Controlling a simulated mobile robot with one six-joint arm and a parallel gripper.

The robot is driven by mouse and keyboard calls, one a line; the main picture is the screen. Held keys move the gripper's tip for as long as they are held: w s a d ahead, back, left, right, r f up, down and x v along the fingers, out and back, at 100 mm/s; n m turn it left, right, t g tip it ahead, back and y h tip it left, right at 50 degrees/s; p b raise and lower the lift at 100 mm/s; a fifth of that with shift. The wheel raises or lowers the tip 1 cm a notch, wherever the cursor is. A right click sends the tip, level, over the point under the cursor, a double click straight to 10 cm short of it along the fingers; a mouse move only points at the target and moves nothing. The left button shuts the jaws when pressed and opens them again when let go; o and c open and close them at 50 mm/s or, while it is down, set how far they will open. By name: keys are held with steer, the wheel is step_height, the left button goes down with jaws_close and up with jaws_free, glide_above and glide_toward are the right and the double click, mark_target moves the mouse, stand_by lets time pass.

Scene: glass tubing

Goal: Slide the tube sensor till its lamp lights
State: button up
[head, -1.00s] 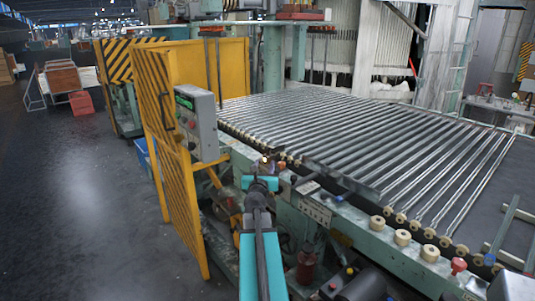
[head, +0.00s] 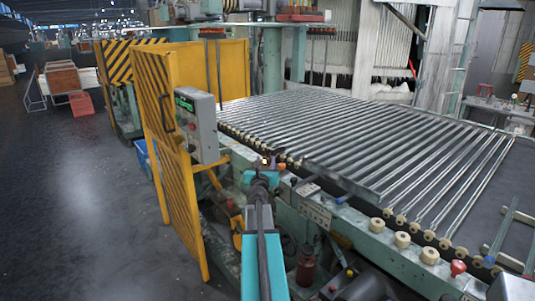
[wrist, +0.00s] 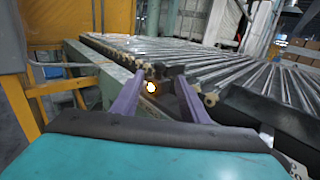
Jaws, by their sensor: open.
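The tube sensor (wrist: 161,92) is a small dark block at the edge of the tube conveyor. In the head view the sensor (head: 266,161) is tiny, just beyond my gripper. My gripper (wrist: 158,80) is open, with one purple finger on each side of the sensor. I cannot tell whether either finger touches it. In the head view my gripper (head: 263,172) shows end-on, its fingers partly hidden by my wrist.
Rows of glass tubes (head: 400,150) lie across the conveyor to the right, with pale rollers (head: 402,240) along its near edge. A yellow guard (head: 180,190) and grey control box (head: 197,125) stand close on the left. Open floor (head: 70,200) lies farther left.

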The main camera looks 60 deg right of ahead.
mark_target(268, 151)
steer(key=shift+p+x, duration=0.55)
steer(key=shift+x, duration=3.95)
jaws_close()
